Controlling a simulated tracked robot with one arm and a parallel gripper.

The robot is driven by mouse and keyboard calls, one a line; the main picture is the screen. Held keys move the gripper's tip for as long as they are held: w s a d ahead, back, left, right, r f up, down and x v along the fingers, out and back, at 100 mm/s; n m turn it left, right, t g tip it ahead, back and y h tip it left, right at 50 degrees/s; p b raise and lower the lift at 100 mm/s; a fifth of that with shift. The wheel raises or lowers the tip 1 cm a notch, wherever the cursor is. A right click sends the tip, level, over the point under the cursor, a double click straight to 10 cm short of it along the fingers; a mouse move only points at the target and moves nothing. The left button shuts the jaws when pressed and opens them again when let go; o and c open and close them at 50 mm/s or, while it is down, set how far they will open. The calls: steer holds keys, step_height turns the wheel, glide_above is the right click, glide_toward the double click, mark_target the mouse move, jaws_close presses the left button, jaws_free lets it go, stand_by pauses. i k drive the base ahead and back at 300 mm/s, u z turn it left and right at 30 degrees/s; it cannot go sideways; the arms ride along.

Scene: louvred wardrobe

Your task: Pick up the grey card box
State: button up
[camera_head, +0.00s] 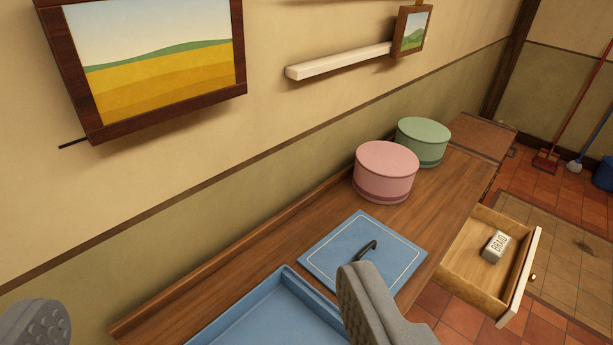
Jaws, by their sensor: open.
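A small grey card box (496,246) with "BRAID" printed on its light label lies inside an open wooden drawer (467,285), towards the right of the view. My gripper (203,306) is open, with one grey finger at the lower left corner and the other at the bottom centre. Nothing shows held between the fingers. The card box is well to the right of both fingers and apart from them.
A blue tray (222,326) and a blue panel (345,247) with a dark handle sit on the wooden top. A pink round box (385,171) and a green one (423,141) stand behind. A white shelf (338,61) and framed pictures hang on the wall.

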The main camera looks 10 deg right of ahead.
mark_target(496, 247)
steer(key=u, duration=1.05)
steer(key=i, duration=0.1)
steer(key=z, duration=3.95)
steer(key=i, duration=1.55)
steer(key=u, duration=2.4)
